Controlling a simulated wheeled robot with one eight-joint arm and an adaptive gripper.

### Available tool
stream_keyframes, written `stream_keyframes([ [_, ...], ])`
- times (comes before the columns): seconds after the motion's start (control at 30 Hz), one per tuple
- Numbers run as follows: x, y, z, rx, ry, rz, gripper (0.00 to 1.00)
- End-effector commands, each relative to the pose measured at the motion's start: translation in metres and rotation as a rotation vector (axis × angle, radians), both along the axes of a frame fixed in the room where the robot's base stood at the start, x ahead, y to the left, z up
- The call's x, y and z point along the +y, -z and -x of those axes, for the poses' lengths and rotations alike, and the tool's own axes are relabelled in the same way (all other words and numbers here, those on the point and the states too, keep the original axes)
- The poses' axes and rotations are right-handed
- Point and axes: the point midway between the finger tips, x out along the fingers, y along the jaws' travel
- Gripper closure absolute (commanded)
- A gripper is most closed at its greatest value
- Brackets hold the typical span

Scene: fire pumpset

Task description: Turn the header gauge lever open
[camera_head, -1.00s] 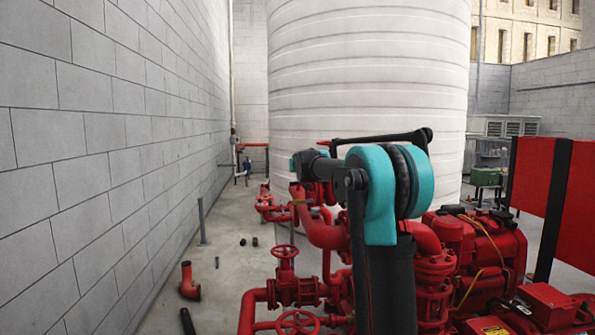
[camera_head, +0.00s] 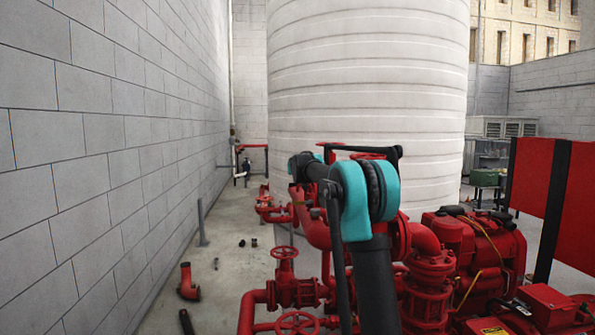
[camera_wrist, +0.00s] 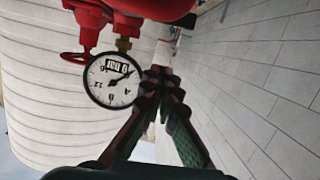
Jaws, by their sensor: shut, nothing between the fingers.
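In the wrist view, a round white pressure gauge (camera_wrist: 112,80) with a black rim appears upside down. A brass fitting (camera_wrist: 124,42) joins it to red pipework (camera_wrist: 150,8). A thin red loop-shaped handle (camera_wrist: 75,58) shows left of the fitting; I cannot tell whether it is the gauge lever. My gripper (camera_wrist: 160,74) is shut and empty, with its fingertips together just right of the gauge. Whether the tips touch anything is unclear. In the head view, the gauge and lever cannot be made out, and my arm covers part of the pipework.
A red pump set (camera_head: 470,255) is at right. A large white tank (camera_head: 365,80) rises behind. A block wall (camera_head: 100,150) runs along the left, with open floor (camera_head: 225,270) holding a loose red elbow (camera_head: 187,280).

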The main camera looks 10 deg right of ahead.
Motion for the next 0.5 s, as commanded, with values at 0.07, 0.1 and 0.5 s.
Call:
stream_keyframes([
  [0.07, 0.0, 0.003, -0.012, 0.0, 0.0, 0.0, 1.0],
  [0.1, -0.001, 0.009, -0.013, 0.0, 0.0, -0.001, 1.0],
  [0.5, -0.003, 0.043, -0.011, 0.0, 0.0, -0.001, 1.0],
])
